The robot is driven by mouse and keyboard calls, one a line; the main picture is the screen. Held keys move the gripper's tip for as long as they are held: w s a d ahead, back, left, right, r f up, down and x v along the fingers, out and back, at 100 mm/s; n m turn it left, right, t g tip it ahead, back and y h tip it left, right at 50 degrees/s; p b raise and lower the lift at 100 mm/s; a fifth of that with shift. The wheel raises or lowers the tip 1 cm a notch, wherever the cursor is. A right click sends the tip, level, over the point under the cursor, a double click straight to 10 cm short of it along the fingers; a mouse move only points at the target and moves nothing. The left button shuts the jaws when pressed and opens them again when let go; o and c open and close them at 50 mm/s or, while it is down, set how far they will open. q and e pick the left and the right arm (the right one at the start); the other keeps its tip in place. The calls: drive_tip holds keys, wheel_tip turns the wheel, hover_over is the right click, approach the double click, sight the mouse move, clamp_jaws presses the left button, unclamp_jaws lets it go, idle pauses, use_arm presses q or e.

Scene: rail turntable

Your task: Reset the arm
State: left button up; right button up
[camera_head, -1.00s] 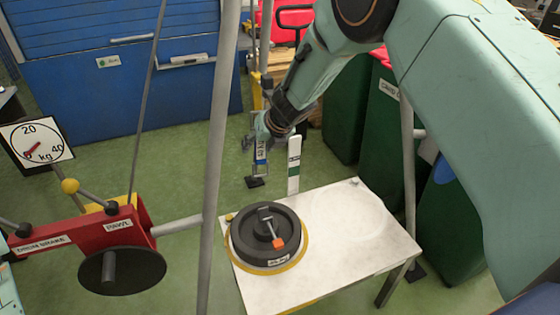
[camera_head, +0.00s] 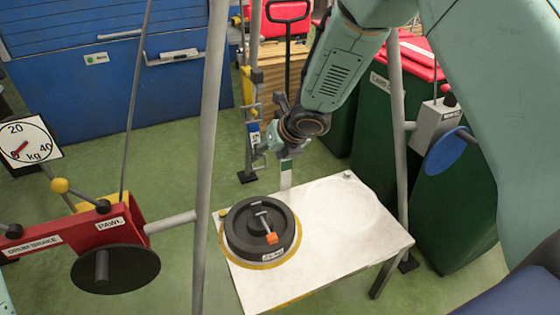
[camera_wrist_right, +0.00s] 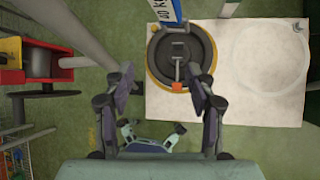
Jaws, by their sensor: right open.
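A black round weight (camera_head: 262,229) with a slotted hub and an orange-tipped pin (camera_head: 270,238) lies on the table inside a yellow ring. The gripper is apart from the weight and table. My left gripper is not in view.
A red winch with a black disc (camera_head: 116,269) and grey poles (camera_head: 209,150) stand left. Green bins (camera_head: 380,130) and a blue wheel (camera_head: 445,150) stand right. A dial (camera_head: 28,147) reads kilograms. The table's right part is bare.

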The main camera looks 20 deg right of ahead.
drive_tip(key=shift+s+d, duration=0.25)
drive_tip(key=shift+s, duration=0.4)
drive_tip(key=shift+s+d, duration=0.2)
drive_tip(key=shift+s, duration=0.4)
drive_tip(key=shift+s+d, duration=0.25)
drive_tip(key=shift+s, duration=0.4)
drive_tip(key=s+f+m+g+b, duration=0.2)
drive_tip(key=s+f+m, duration=0.6)
drive_tip(key=s+m, duration=0.4)
drive_tip(key=s+d+f+m+g+h+b, duration=0.1)
drive_tip(key=s+f+m+g+b, duration=0.1)
drive_tip(key=s+f+m, duration=0.7)
drive_tip(key=s+f+m+g+h+b, duration=0.1)
drive_tip(key=s+f+m+g+b, duration=0.1)
drive_tip(key=s+f+m, duration=0.6)
drive_tip(key=s+m, duration=0.7)
drive_tip(key=s, duration=0.2)
drive_tip(key=shift+s+d+f+g, duration=0.25)
drive_tip(key=shift+f+g, duration=0.15)
